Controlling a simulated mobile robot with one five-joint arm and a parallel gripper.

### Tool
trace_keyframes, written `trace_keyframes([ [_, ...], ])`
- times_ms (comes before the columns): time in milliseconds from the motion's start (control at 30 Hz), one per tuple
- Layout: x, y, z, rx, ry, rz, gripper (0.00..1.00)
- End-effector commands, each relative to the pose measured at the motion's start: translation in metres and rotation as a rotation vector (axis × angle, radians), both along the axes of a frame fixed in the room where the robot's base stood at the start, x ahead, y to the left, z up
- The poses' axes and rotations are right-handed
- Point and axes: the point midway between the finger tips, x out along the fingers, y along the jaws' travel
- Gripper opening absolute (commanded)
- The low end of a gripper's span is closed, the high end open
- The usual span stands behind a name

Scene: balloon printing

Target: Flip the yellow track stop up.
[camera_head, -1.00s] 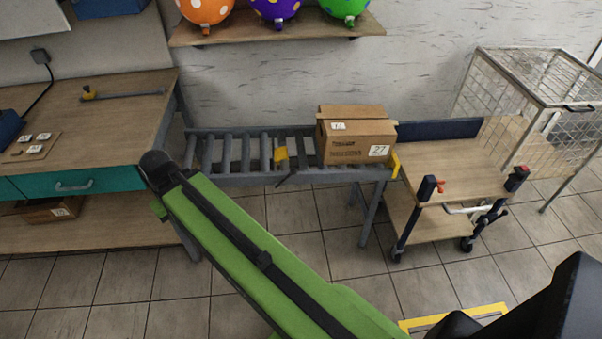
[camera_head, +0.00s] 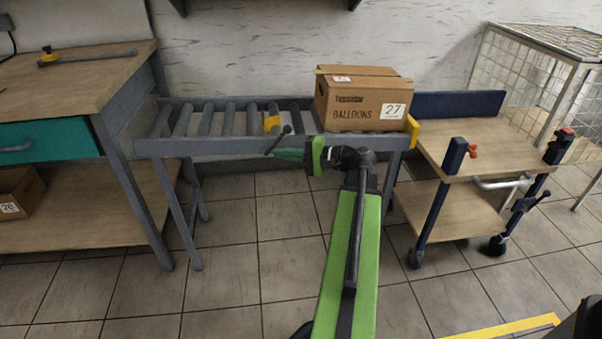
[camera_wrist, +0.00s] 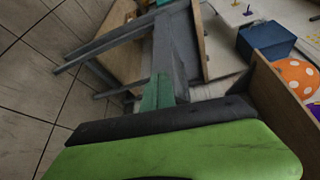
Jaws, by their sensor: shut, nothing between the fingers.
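A yellow track stop (camera_head: 272,124) sits among the rollers of the grey roller conveyor (camera_head: 165,147), left of the cardboard box. A dark lever (camera_head: 281,139) slants across the conveyor's front rail just below it. My gripper (camera_head: 277,154) is shut and empty, pointing left, with its tip at the front rail close to the lever's lower end. I cannot tell whether it touches the lever. My gripper's dark green fingers also show in the wrist view (camera_wrist: 158,92); the yellow stop cannot be made out there.
A box of balloons (camera_head: 362,102) marked 27 stands at the conveyor's right end, by another yellow piece (camera_head: 412,131). A wheeled cart (camera_head: 480,147) stands right of it. A workbench (camera_head: 75,80) stands left.

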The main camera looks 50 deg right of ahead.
Motion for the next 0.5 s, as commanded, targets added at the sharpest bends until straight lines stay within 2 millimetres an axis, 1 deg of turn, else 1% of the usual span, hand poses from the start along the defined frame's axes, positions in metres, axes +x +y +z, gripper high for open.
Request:
trace_keyframes([
  [33, -0.024, -0.036, -0.029, 0.044, -0.066, -0.071, 0.0],
  [67, -0.037, -0.052, -0.029, 0.068, -0.107, -0.106, 0.0],
  [100, -0.055, -0.072, -0.028, 0.097, -0.156, -0.147, 0.0],
  [200, -0.091, -0.107, -0.023, 0.143, -0.253, -0.221, 0.0],
  [300, -0.113, -0.125, -0.016, 0.168, -0.309, -0.261, 0.0],
  [333, -0.116, -0.127, -0.014, 0.172, -0.319, -0.266, 0.0],
  [400, -0.12, -0.13, -0.011, 0.176, -0.329, -0.273, 0.0],
  [500, -0.12, -0.13, -0.008, 0.177, -0.33, -0.273, 0.0],
])
